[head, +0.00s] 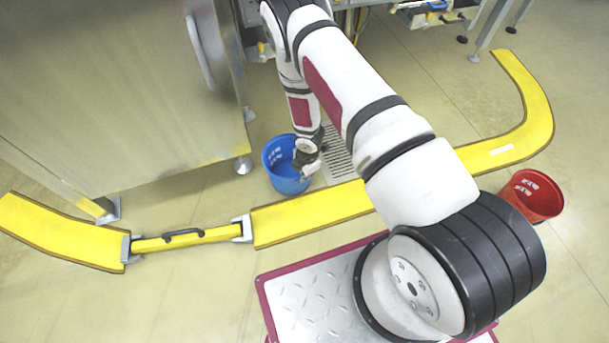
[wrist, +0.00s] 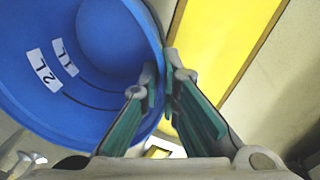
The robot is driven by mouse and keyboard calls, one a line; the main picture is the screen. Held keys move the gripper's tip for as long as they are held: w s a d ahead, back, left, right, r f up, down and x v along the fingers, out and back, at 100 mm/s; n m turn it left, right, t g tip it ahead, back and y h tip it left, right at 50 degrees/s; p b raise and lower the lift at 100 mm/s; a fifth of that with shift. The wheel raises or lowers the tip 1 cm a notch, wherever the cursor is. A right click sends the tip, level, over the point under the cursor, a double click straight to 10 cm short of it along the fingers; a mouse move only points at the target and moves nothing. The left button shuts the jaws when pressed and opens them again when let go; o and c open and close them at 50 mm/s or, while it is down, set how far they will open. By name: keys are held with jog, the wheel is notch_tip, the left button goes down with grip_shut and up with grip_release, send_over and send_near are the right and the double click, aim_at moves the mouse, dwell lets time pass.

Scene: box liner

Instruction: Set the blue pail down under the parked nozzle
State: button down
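The blue pail (head: 279,172) is in the head view, between the steel cabinet and the yellow floor barrier, just left of a floor grate. My gripper (head: 306,158) is at its right rim, pointing down. In the wrist view the pail (wrist: 100,100) fills the left side, with litre labels inside and no contents visible. One finger of my gripper (wrist: 163,88) is inside the wall and the other outside, closed on the rim. I cannot tell whether the pail touches the floor. I cannot make out the nozzle in either view.
The yellow barrier (head: 318,211) curves around the area, with a handled gate section (head: 186,238) at left. The steel cabinet (head: 110,85) stands behind-left on feet. The floor grate (head: 338,155) is partly hidden by my arm. A red pail (head: 532,196) stands outside the barrier at right.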

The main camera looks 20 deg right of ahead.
jog(key=shift+f, duration=0.15)
jog(key=c, duration=1.8)
grip_release()
